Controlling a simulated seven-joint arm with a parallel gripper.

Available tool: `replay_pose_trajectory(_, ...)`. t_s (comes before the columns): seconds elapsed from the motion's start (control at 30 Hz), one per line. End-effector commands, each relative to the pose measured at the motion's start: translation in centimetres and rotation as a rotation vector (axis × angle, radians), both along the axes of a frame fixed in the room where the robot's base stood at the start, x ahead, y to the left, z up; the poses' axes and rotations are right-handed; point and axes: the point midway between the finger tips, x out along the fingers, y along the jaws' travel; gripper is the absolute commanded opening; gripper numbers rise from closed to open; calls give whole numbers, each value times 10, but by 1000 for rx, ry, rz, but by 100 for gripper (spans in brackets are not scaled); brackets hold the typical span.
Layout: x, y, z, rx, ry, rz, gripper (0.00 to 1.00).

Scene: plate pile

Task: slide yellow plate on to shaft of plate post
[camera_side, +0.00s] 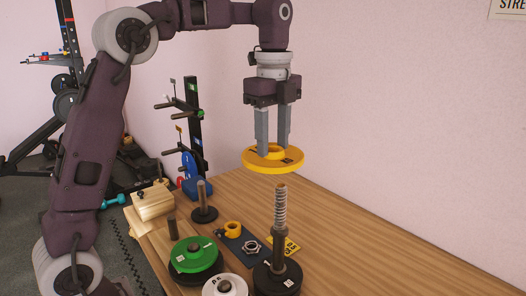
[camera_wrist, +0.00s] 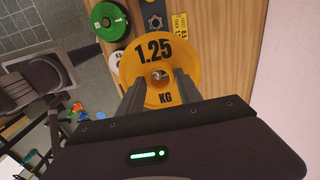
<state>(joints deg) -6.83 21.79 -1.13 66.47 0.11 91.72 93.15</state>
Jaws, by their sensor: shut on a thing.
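The yellow plate (camera_side: 292,163), marked 1.25 KG in the wrist view (camera_wrist: 178,50), is held roughly level in the air. My gripper (camera_side: 273,151) is shut on its raised hub, fingers pointing down. The plate post (camera_side: 280,215) stands upright below, with a ribbed upper shaft and a black disc (camera_side: 277,278) at its foot. The plate is above the shaft top with a gap between them, and slightly left of it in the side view. In the wrist view, my gripper (camera_wrist: 160,82) spans the hub, and something small and round shows through the hole.
A green plate (camera_side: 194,254) on a dark one and a white plate (camera_side: 225,287) lie left of the post. A short post (camera_side: 203,203), an orange collar (camera_side: 233,229), a nut (camera_side: 251,247) and a wooden block (camera_side: 152,201) stand nearby. The table's right side (camera_side: 350,240) is clear.

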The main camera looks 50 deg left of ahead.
Motion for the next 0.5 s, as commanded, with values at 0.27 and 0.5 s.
replay_pose_trajectory(0.27, 21, 110, -27, -2, -3, 87, 0)
replay_pose_trajectory(0.5, 9, 225, -58, 0, -3, 163, 0)
